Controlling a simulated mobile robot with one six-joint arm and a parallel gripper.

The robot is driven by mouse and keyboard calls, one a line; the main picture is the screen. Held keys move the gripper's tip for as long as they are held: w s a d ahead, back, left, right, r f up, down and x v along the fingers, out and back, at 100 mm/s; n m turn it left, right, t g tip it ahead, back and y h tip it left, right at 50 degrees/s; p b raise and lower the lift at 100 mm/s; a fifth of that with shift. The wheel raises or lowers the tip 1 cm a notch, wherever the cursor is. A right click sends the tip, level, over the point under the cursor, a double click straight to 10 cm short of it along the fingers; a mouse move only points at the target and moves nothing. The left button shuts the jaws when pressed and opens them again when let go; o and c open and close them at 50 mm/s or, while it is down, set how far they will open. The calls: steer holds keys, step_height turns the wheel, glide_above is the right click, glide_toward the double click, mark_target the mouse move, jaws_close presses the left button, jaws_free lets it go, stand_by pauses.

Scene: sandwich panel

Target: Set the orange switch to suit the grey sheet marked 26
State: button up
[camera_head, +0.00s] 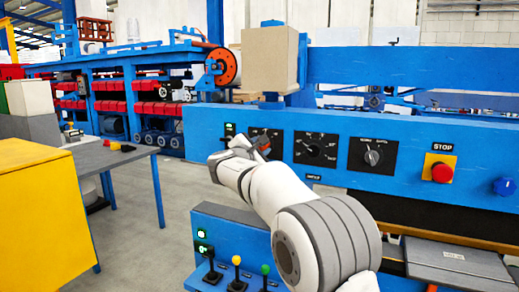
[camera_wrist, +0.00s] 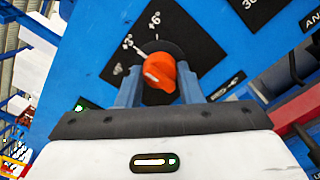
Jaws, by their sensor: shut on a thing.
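The orange switch (camera_wrist: 160,70) is a knob on a black dial plate (camera_wrist: 118,68) on the blue panel. My gripper (camera_wrist: 160,82) is shut on it in the wrist view, with a finger on each side. A pale mark shows on the knob's lower left side. Scale marks like +6 and +3 stand above and to the left of it. A grey sheet (camera_head: 460,264) lies at the lower right with a small label too small to read.
To the right on the panel are a middle dial (camera_head: 315,149), a right dial (camera_head: 373,156), a red stop button (camera_head: 441,172) and a blue knob (camera_head: 504,187). Small levers (camera_head: 237,273) stand below. A grey table (camera_head: 110,158) and yellow cabinet (camera_head: 35,215) are at left.

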steer(key=o, duration=1)
steer(key=v, duration=0.7)
steer(key=shift+s+a, duration=0.15)
steer(key=shift+s, duration=0.2)
